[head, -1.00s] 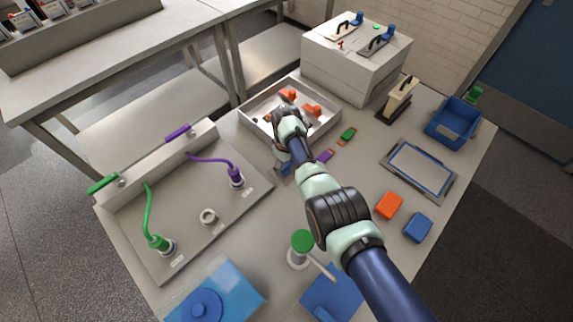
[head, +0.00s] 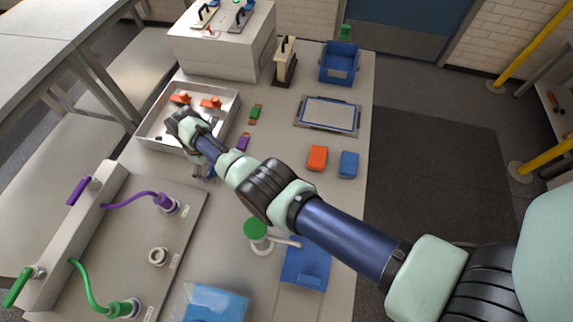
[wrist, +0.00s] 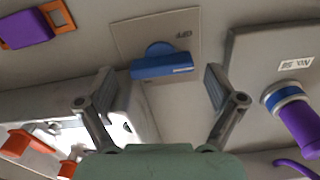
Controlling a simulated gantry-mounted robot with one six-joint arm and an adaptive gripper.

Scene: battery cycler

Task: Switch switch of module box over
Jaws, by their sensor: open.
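A white box (head: 221,52) stands at the back of the table. On top are two clamp-like handles and a small red lever (head: 209,33), too small to tell its position; I cannot tell for sure if this is the module box. My gripper (wrist: 160,95) is open and empty in the wrist view. A blue block with a rounded tab (wrist: 165,66) lies beyond and between its fingertips, on a grey plate with a small printed mark (wrist: 183,36).
A white tray (head: 150,142) holds orange-handled pieces. A grey panel (head: 190,225) with purple and green cables is at left. An orange block (head: 317,157), a blue block (head: 349,164), a framed board (head: 328,115), a blue bin (head: 340,62) and a green-topped post (head: 256,230) stand around.

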